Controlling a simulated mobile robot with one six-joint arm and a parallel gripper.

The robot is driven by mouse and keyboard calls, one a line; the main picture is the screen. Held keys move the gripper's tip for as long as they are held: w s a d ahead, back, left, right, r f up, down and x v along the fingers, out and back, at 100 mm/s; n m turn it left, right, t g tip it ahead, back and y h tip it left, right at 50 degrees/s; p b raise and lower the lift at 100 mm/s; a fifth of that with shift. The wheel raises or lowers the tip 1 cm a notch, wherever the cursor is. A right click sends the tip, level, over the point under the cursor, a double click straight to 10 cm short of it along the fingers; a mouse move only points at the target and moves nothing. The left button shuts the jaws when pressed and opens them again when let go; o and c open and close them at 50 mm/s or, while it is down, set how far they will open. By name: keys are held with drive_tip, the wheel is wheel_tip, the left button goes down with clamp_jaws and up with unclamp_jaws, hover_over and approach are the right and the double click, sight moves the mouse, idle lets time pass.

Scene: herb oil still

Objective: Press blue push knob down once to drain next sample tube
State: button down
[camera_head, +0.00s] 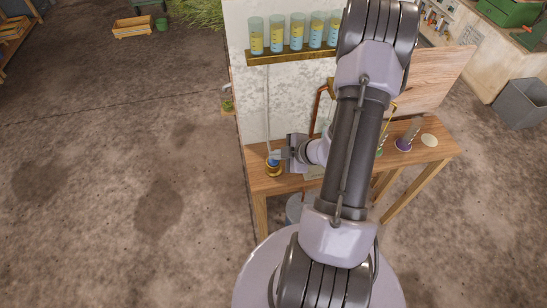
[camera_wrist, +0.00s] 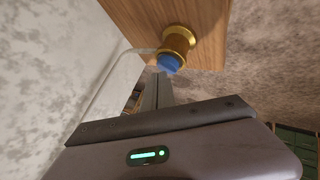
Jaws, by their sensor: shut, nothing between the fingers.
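The blue push knob (camera_wrist: 169,63) sits on top of a brass-rimmed base (camera_wrist: 181,41) at the table's edge in the wrist view. In the head view the blue knob (camera_head: 274,160) shows at the left end of the wooden table, above its brass base (camera_head: 273,171). My gripper (camera_wrist: 164,75) is shut and empty. Its fingertips are right by the knob; whether they touch it I cannot tell. In the head view my gripper (camera_head: 280,156) is over the knob's side. Several sample tubes (camera_head: 297,32) with yellow and bluish liquid stand in a row on the wall shelf.
The wooden table (camera_head: 430,155) holds small vessels at its right, including a purple-based one (camera_head: 403,145). A white wall panel (camera_head: 285,90) rises behind the knob. A thin pale tube (camera_wrist: 112,66) runs from the base along the wall. My arm hides the table's middle.

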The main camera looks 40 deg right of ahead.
sight(276, 161)
drive_tip(key=shift+r+p, duration=0.4)
drive_tip(key=shift+r, duration=0.1)
wheel_tip(276, 161, up, 5)
drive_tip(key=p, duration=0.5)
drive_tip(key=shift+r, duration=0.1)
idle(0.4)
